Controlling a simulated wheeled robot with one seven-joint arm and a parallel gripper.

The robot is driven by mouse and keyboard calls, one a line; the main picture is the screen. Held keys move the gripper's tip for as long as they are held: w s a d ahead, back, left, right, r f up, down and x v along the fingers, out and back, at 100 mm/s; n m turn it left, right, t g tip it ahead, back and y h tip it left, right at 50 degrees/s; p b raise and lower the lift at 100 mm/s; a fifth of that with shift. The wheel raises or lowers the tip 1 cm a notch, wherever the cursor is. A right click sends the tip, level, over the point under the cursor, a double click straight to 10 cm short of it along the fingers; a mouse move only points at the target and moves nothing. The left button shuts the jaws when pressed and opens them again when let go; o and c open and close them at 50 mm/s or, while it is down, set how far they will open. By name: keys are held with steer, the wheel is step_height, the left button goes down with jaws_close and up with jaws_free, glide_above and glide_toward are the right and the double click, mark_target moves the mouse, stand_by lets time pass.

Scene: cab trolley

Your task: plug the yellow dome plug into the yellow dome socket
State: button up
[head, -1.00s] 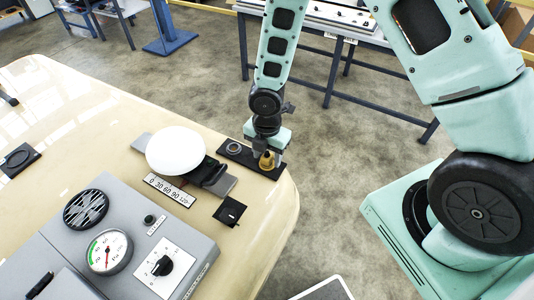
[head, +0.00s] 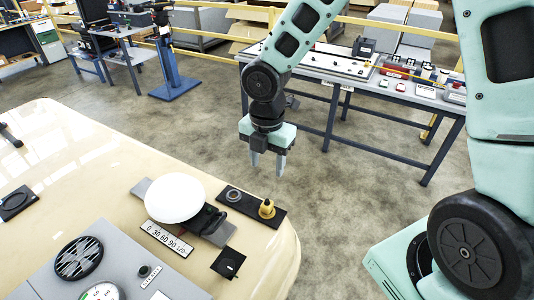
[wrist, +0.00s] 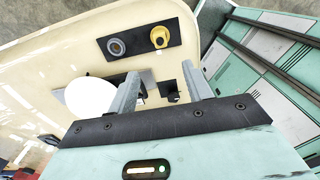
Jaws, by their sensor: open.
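A yellow dome piece (head: 267,208) stands upright at the right end of a black plate (head: 251,203) on the cream surface. It also shows in the wrist view (wrist: 159,37). I cannot tell plug from socket within it, as any joint is too small to see. A grey ring (head: 233,195) sits at the plate's left end; it shows dark-centred in the wrist view (wrist: 116,46). My gripper (head: 268,164) is open and empty, fingers pointing down, above and apart from the yellow piece. Both fingers show apart in the wrist view (wrist: 160,78).
A white disc (head: 174,198) stands beside the plate, with a black handle and a number strip (head: 167,239) near it. A small black square (head: 228,263) lies in front. A grey gauge box (head: 85,265) fills the lower left. A workbench (head: 350,75) stands behind, across open floor.

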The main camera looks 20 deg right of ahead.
step_height(320, 180, up, 2)
stand_by(0.4)
steer(key=o, duration=1.1)
step_height(320, 180, up, 9)
steer(key=p, duration=1)
